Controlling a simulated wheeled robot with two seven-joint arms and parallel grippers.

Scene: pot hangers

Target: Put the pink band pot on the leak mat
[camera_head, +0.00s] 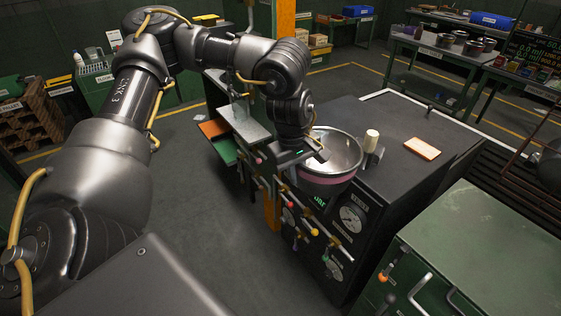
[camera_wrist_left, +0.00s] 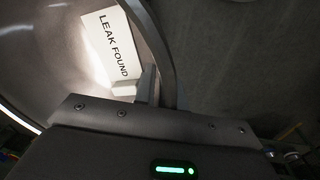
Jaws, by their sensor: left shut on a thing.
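The pink band pot (camera_head: 328,180) is a wide metal pot at the left front edge of the black bench, above a row of hooks. My left gripper (camera_head: 316,151) is shut on its rim on the left side. In the left wrist view, the gripper finger (camera_wrist_left: 152,86) is at the pot wall (camera_wrist_left: 40,50). A white label (camera_wrist_left: 113,45) inside the pot reads "LEAK FOUND". What supports the pot's base is hidden. A leak mat cannot be named for sure; an orange panel (camera_head: 212,128) and a green one (camera_head: 222,151) show left of the bench. My right gripper is not in view.
The black bench top (camera_head: 385,190) holds an orange plate (camera_head: 422,149) and a pale cylinder (camera_head: 371,139). Hooks with coloured knobs (camera_head: 289,204) stick out at its front. A green cabinet (camera_head: 480,240) stands at right. Several pots (camera_head: 473,48) stand on a far table. The floor at left is clear.

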